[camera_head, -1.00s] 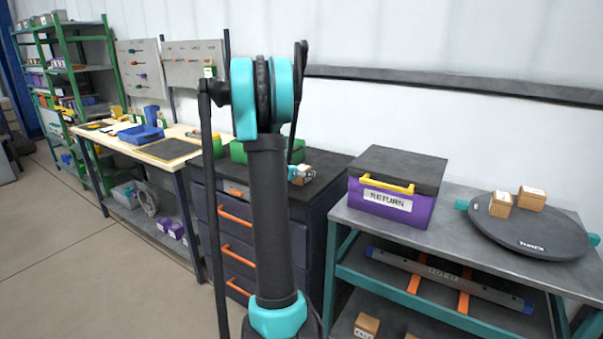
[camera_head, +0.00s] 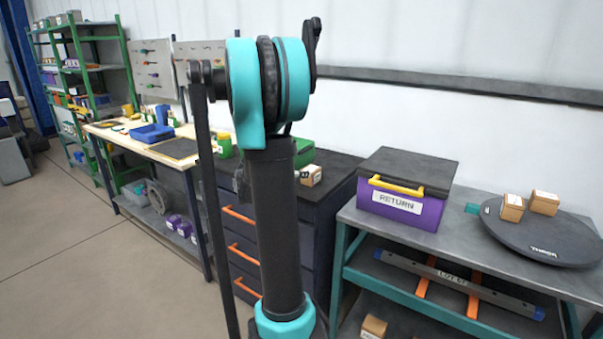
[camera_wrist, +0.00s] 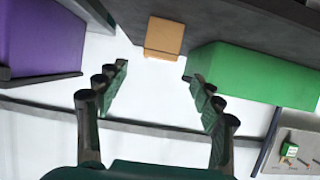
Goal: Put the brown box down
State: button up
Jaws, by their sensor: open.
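The brown box (camera_head: 311,175) sits on the dark top of the drawer cabinet (camera_head: 335,180), just right of my arm and in front of the green box. In the wrist view the brown box (camera_wrist: 164,37) lies beyond my fingertips with its whole face clear of them. My gripper (camera_wrist: 158,74) is open and empty, its two fingers spread apart with a gap to the box.
The green box (camera_wrist: 250,75) stands beside the brown box. The purple RETURN box (camera_head: 405,188) is on the grey bench to the right, with a round dark turntable (camera_head: 540,235) carrying two small boxes (camera_head: 513,207). A wooden workbench (camera_head: 160,150) stands left.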

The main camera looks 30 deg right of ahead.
jog(key=shift+s+a, duration=0.25)
jog(key=shift+a, duration=0.2)
jog(key=s+a+f+n+y, duration=0.4)
jog(key=s+a, duration=0.3)
jog(key=a, duration=0.4)
jog(key=s+a+f+n+y, duration=0.4)
jog(key=s+a, duration=0.4)
jog(key=a, duration=0.3)
jog(key=s+a+f+n+y, duration=0.4)
jog(key=s+a+f, duration=0.4)
jog(key=a, duration=0.3)
jog(key=shift+s+a+n+g, duration=0.25)
jog(key=shift+n+g, duration=0.15)
jog(key=shift+n, duration=0.4)
jog(key=shift+w, duration=0.1)
